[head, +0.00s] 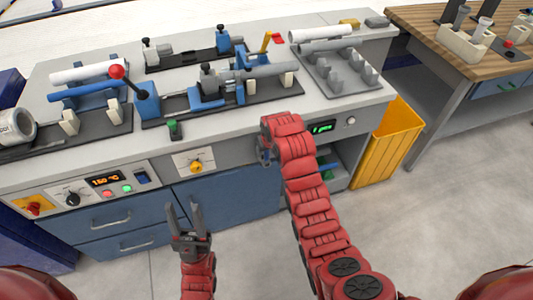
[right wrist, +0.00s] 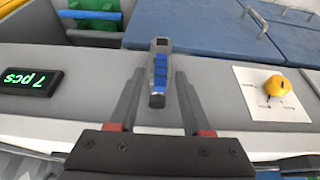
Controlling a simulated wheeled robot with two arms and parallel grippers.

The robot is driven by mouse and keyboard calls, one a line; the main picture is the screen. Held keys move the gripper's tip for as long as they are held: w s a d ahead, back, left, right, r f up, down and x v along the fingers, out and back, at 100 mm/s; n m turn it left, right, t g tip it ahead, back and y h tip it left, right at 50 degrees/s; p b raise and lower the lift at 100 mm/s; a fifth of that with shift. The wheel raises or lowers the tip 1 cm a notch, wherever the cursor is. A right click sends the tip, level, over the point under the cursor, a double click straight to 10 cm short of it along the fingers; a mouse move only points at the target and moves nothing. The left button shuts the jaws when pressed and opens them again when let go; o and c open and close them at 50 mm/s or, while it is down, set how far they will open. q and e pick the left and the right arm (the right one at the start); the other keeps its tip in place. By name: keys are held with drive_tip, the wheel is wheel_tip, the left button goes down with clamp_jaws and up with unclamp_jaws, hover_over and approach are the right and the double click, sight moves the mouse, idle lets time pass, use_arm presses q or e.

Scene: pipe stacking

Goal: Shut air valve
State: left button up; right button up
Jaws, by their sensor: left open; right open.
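A yellow knob (head: 196,166) sits on a white plate on the bench's front panel; it also shows at the right of the right wrist view (right wrist: 277,85). I cannot tell whether it is the air valve. A grey fixture with blue bands (right wrist: 158,72) is on the same panel, between the spread fingers of my right gripper (right wrist: 157,84). Contact is not clear. In the head view my right gripper (head: 265,152) is at the panel, partly hidden by its own arm. My left gripper (head: 184,208) is open and empty before the blue cabinet doors.
A green display (head: 322,127) is right of my right gripper on the panel. A red and yellow lever (head: 271,41) stands on the bench top among pipes and clamps. A yellow bin (head: 388,142) stands right of the bench. Open floor lies in front.

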drive_tip(key=shift+x, duration=0.8)
clamp_jaws()
idle(1.0)
